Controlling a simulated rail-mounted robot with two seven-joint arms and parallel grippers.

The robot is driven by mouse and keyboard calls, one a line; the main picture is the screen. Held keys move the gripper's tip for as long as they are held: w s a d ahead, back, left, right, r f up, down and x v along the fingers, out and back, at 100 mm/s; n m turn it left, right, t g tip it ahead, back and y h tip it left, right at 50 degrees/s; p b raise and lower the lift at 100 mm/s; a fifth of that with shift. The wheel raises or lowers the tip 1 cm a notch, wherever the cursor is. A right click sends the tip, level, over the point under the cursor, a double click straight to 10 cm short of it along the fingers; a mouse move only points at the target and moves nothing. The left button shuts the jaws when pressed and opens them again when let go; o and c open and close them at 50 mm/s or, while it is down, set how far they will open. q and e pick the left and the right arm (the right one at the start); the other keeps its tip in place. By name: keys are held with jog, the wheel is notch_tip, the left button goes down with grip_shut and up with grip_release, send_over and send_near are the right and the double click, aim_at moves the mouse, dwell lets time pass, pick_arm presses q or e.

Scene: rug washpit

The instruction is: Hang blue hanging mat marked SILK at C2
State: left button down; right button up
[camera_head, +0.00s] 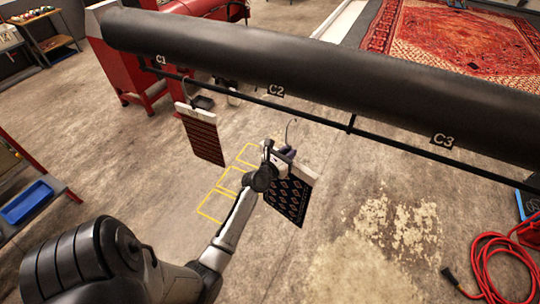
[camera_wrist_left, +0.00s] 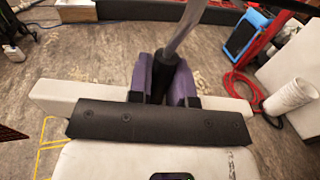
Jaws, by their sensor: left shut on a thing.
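The dark blue mat (camera_head: 288,201) with a pale repeating pattern hangs from a light header bar, which also shows in the left wrist view (camera_wrist_left: 50,94). No SILK marking is readable. My left gripper (camera_head: 284,152) is shut on the dark stem of its hook (camera_wrist_left: 163,70), between purple finger pads. The thin metal hook (camera_head: 290,128) rises above the gripper and appears just below the black rail (camera_head: 318,118) in the picture, near the C2 label (camera_head: 276,91). I cannot tell whether the hook touches the rail. My right gripper is not in view.
A brown-red mat (camera_head: 203,140) hangs near the C1 label (camera_head: 161,60). A thick black roller (camera_head: 330,70) runs above the rail. The rail below C3 (camera_head: 443,140) looks clear. Yellow floor outlines (camera_head: 212,207) are bare. A red cable (camera_head: 495,262) lies at right.

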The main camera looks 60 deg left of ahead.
pick_arm(q)
jog(key=a+f+n+y, duration=0.1)
jog(key=a, duration=0.1)
jog(key=s+a+f+n+g+y+b, duration=0.1)
jog(key=a+f, duration=0.1)
jog(key=a, duration=0.1)
jog(key=s+a+f+y+b, duration=0.1)
jog(key=a+f, duration=0.1)
jog(key=a, duration=0.1)
jog(key=shift+s+n+g+y, duration=0.1)
jog(key=shift+n+g+y, duration=0.2)
jog(key=shift+n+g, duration=0.1)
jog(key=shift+a+f, duration=0.2)
jog(key=shift+a, duration=0.2)
jog(key=b+x, duration=0.8)
jog(key=x, duration=0.5)
jog(key=shift+a, duration=0.3)
jog(key=shift+r, duration=0.15)
jog(key=shift+f+b, duration=0.2)
jog(key=shift+b, duration=0.15)
